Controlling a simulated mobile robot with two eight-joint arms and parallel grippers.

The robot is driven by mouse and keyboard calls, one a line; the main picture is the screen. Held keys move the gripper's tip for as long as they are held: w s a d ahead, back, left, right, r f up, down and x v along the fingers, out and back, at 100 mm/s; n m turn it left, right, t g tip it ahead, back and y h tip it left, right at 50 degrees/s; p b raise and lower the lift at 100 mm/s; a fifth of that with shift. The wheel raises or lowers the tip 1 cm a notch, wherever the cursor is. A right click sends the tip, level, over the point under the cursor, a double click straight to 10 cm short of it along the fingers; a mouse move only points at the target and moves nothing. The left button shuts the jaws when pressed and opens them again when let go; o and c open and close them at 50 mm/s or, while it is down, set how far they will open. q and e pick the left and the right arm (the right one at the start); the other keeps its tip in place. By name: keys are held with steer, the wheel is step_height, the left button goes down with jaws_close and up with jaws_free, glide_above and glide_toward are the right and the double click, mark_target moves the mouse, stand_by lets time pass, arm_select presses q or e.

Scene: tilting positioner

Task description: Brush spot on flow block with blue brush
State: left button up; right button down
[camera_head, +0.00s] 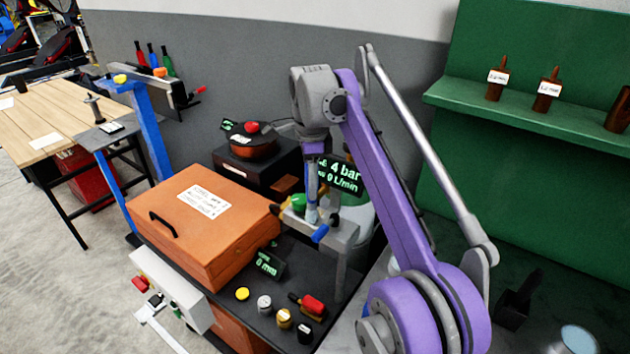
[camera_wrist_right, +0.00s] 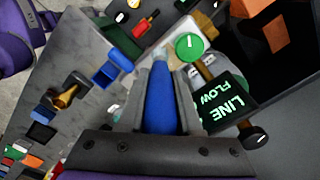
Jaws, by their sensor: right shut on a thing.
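My right gripper (camera_head: 313,212) points down over the grey fixture (camera_head: 345,237), which I take for the flow block, with a green knob (camera_head: 299,202) and a blue part (camera_head: 320,233). In the right wrist view, my right gripper (camera_wrist_right: 160,88) is shut on the blue brush (camera_wrist_right: 161,104). Its pale tip (camera_wrist_right: 158,56) points away from the gripper, beside the green knob (camera_wrist_right: 189,46). I cannot tell whether the tip touches the block. No spot can be made out. My left gripper is not in view.
An orange case (camera_head: 205,235) stands left of the fixture. A screen (camera_head: 340,177) reads 4 bar behind it; a small display (camera_head: 270,262) stands in front. Several knobs, one yellow (camera_head: 242,294), sit on the dark bench top.

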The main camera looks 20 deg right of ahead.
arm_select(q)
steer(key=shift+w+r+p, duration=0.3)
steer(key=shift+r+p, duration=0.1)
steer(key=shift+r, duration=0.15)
arm_select(e)
steer(key=shift+w+d, duration=0.55)
steer(key=shift+d, duration=0.3)
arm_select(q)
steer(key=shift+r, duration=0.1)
arm_select(e)
steer(key=shift+d, duration=0.1)
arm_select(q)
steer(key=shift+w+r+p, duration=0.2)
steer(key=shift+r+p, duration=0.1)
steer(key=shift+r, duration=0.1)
arm_select(e)
steer(key=shift+w+d+f, duration=0.1)
steer(key=shift+w+d, duration=0.35)
steer(key=shift+d, duration=0.25)
steer(key=shift+s+a, duration=0.1)
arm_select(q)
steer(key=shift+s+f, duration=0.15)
arm_select(e)
steer(key=shift+s+a, duration=0.5)
steer(key=shift+a, duration=0.3)
steer(key=shift+a, duration=0.1)
